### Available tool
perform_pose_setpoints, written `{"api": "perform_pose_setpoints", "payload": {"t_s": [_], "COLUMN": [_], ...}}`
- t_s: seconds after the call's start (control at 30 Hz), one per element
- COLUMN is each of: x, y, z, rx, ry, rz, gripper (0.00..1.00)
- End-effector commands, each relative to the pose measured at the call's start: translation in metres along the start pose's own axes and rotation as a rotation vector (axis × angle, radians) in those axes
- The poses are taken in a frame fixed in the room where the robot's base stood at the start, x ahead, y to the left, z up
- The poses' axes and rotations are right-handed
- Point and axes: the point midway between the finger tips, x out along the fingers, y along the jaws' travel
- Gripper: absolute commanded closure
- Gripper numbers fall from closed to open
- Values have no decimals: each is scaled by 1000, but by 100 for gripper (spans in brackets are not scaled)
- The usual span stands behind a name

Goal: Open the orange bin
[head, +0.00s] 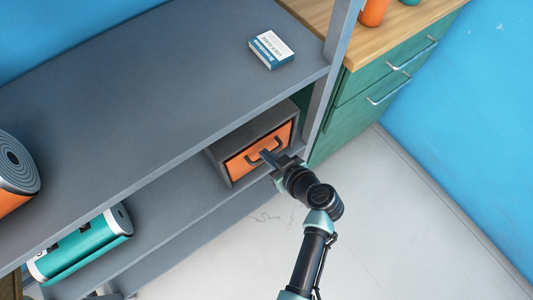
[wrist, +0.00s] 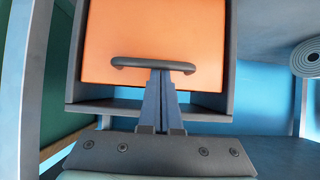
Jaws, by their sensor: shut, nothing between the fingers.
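The orange bin (head: 243,163) sits in a grey box on the lower shelf, in the middle of the head view. Its orange front with a dark bar handle (wrist: 121,63) fills the upper part of the wrist view (wrist: 153,32). My gripper (head: 265,155) is in front of the bin, with its fingertips at the handle. In the wrist view the fingers (wrist: 160,72) are together and overlap the middle of the handle bar. Whether they touch the handle I cannot tell. The bin's front appears to lie within its grey box.
The grey upper shelf (head: 130,95) overhangs the bin and carries a small blue and white box (head: 271,49). A teal roll (head: 82,245) lies on the lower shelf to the left. A grey post and green cabinet (head: 345,125) stand right. The floor in front is clear.

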Motion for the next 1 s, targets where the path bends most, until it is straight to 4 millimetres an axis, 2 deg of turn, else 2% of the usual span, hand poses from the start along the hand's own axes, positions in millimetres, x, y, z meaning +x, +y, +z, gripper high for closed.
{"api": "perform_pose_setpoints", "payload": {"t_s": [0.57, 1.0], "x": [-5, -17], "y": [0, 0], "z": [18, 56], "rx": [2, 2], "ry": [90, 316], "rz": [1, 2], "gripper": [100, 100]}}
